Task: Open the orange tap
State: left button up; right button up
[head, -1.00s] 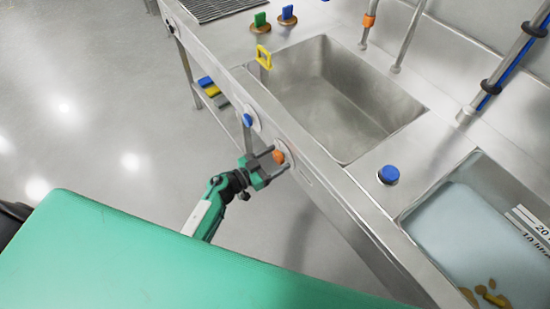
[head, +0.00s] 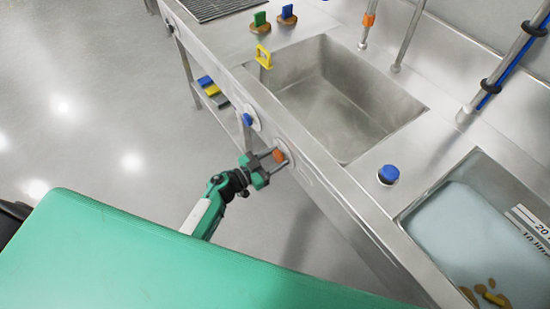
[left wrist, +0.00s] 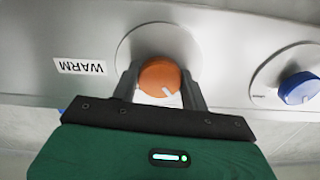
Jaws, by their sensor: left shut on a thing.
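The orange tap (head: 279,156) is a round knob on the front panel of the steel sink unit. In the left wrist view the orange tap (left wrist: 160,78) shows a white mark pointing to its lower right, and a label reading WARM sits beside it, upside down. My left gripper (head: 274,158) reaches in from the left and is shut on the knob. In the left wrist view the fingers of my left gripper (left wrist: 160,88) stand on both sides of the knob. My right gripper is not in view.
A blue knob (head: 248,119) sits farther along the same panel, also in the left wrist view (left wrist: 299,88). Above are the empty sink basin (head: 345,105), a yellow handle (head: 263,57), a blue button (head: 388,174) and a water-filled basin (head: 450,222). Open floor lies to the left.

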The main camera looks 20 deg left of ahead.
pick_arm(q)
jog(key=m, duration=0.4)
jog(key=m+b, duration=0.2)
jog(key=m, duration=0.2)
jog(key=shift+f+m, duration=0.1)
jog(key=shift+m, duration=0.3)
jog(key=m+b, duration=0.1)
jog(key=m, duration=0.2)
jog(key=shift+m+b, duration=0.3)
jog(key=shift+b, duration=0.05)
jog(key=shift+m+b, duration=0.4)
jog(key=shift+m, duration=0.4)
jog(key=shift+m+b, duration=0.45)
jog(key=shift+m, duration=1.15)
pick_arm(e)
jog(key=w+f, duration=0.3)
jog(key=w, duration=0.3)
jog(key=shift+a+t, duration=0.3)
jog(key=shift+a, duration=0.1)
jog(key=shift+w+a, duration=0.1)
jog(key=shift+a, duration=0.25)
